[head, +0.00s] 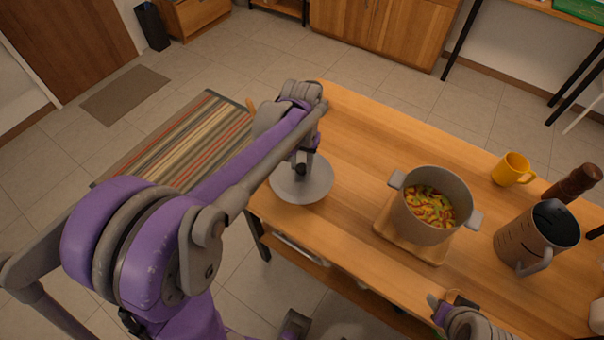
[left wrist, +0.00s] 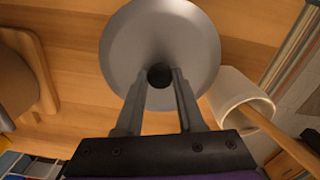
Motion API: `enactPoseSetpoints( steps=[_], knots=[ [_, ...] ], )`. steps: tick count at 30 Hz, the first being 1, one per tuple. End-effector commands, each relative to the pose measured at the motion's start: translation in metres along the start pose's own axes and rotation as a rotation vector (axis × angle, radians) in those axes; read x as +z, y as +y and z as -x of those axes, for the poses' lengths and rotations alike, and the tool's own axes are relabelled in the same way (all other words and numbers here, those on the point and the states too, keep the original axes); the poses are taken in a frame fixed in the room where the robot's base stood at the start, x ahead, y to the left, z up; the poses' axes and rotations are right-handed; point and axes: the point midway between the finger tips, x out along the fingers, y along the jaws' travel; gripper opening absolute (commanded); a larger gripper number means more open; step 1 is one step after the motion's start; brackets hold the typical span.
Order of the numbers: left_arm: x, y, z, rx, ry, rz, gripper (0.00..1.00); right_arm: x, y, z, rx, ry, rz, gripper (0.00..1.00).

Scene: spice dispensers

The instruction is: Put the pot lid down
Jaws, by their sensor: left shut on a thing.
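The grey round pot lid (head: 301,190) is over the left end of the wooden table in the head view. My left gripper (head: 301,163) points down and is shut on the lid's dark knob. The left wrist view shows the lid (left wrist: 135,45) level below the two fingers (left wrist: 160,78), with the knob between their tips. I cannot tell whether the lid touches the table. The grey pot (head: 424,228) stands open to the right, with colourful chopped food inside. My right arm shows at the bottom edge; its fingers are not clear.
The pot sits on a wooden board (head: 384,232) on the table (head: 365,140). A yellow mug (head: 510,169), a grey jug (head: 530,240) and a dark wooden mill (head: 573,184) stand at right. A pale container (left wrist: 232,92) with a wooden utensil is close beside the lid.

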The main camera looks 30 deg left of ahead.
Motion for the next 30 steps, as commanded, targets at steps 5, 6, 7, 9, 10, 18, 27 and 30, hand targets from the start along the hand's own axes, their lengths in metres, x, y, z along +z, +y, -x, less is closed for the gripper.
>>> enactPoseSetpoints(
  steps=[5, 6, 7, 9, 10, 18, 27, 30],
  knots=[
    [-0.001, 0.000, -0.016, 0.000, 0.000, 0.000, 0.00, 0.001, 0.000, -0.001, 0.000, -0.001, 0.000, 0.50],
    [0.000, 0.000, -0.022, 0.000, 0.000, 0.000, 0.00, 0.002, 0.000, -0.002, 0.000, -0.001, 0.000, 0.50],
    [0.000, 0.000, -0.027, 0.000, 0.000, 0.000, 0.00, 0.002, 0.000, -0.002, 0.000, -0.001, 0.000, 0.50],
    [-0.001, 0.000, -0.038, 0.000, 0.000, 0.000, 0.00, 0.003, 0.000, -0.003, 0.000, -0.002, 0.000, 0.50],
    [0.000, 0.000, -0.042, 0.000, 0.000, 0.000, 0.00, 0.003, 0.000, -0.004, 0.000, -0.002, 0.000, 0.50],
    [0.000, 0.000, -0.049, 0.000, 0.000, 0.000, 0.00, 0.003, 0.000, -0.004, 0.000, -0.002, 0.000, 0.50],
    [0.000, 0.000, -0.052, 0.000, 0.000, 0.000, 0.52, 0.005, 0.000, -0.006, 0.000, -0.003, 0.000, 0.50],
    [0.000, 0.000, -0.052, 0.000, 0.000, 0.000, 0.68, 0.005, 0.000, -0.006, 0.000, -0.003, 0.000, 0.50]
  ],
)
